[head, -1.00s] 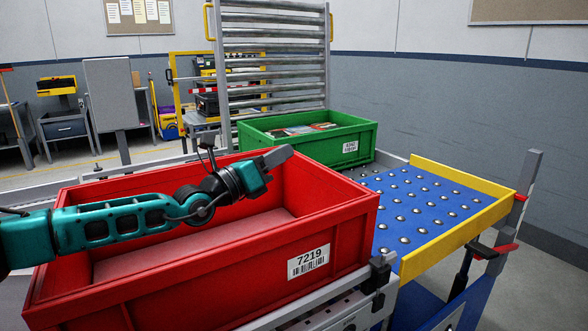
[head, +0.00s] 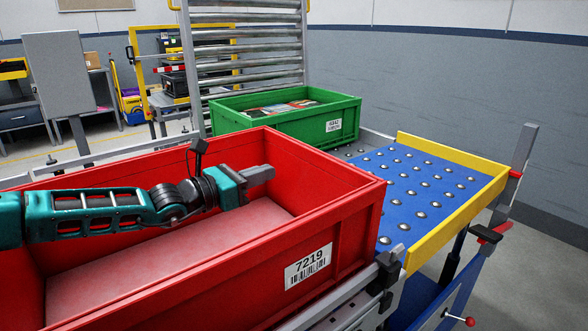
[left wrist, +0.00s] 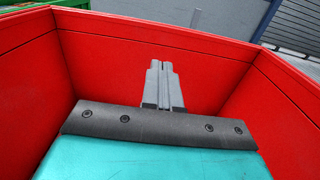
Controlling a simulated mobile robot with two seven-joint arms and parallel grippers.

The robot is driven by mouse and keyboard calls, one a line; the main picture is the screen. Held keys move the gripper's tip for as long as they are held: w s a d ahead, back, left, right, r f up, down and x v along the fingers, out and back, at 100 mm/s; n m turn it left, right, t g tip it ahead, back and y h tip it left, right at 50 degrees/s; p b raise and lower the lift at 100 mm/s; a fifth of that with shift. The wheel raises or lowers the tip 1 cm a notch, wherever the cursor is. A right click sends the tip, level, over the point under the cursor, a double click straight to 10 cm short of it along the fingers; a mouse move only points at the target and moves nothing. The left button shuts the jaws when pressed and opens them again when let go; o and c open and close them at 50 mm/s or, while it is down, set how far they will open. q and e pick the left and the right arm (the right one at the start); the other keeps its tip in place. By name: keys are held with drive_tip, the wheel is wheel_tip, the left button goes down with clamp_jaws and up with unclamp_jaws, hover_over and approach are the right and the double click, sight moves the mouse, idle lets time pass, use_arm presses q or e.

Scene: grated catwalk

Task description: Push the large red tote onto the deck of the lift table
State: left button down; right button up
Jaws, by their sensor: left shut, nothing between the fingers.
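The large red tote (head: 338,225), labelled 7219, stands upright and empty at the front left. The lift table deck (head: 372,183) is blue with metal balls and a yellow rim, to the right of the tote. My left gripper (head: 270,172) is shut and empty. It reaches over the tote's inside, pointing at the far wall. In the left wrist view the shut fingers (left wrist: 163,68) point at a red inner wall (left wrist: 205,62); I cannot tell whether they touch it. My right gripper is not in view.
A green tote (head: 290,122) with items inside stands behind the red one, beside the deck. A roller rack (head: 250,45) rises behind it. A post (head: 525,150) with a red clamp stands at the deck's right. A grey wall closes the right side.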

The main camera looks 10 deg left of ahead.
sight(305, 158)
use_arm(q)
drive_tip(key=b+x, duration=0.3)
drive_tip(key=x, duration=0.5)
drive_tip(key=shift+w+d, duration=0.1)
drive_tip(key=shift+w, duration=0.05)
drive_tip(key=shift+w+d, duration=0.15)
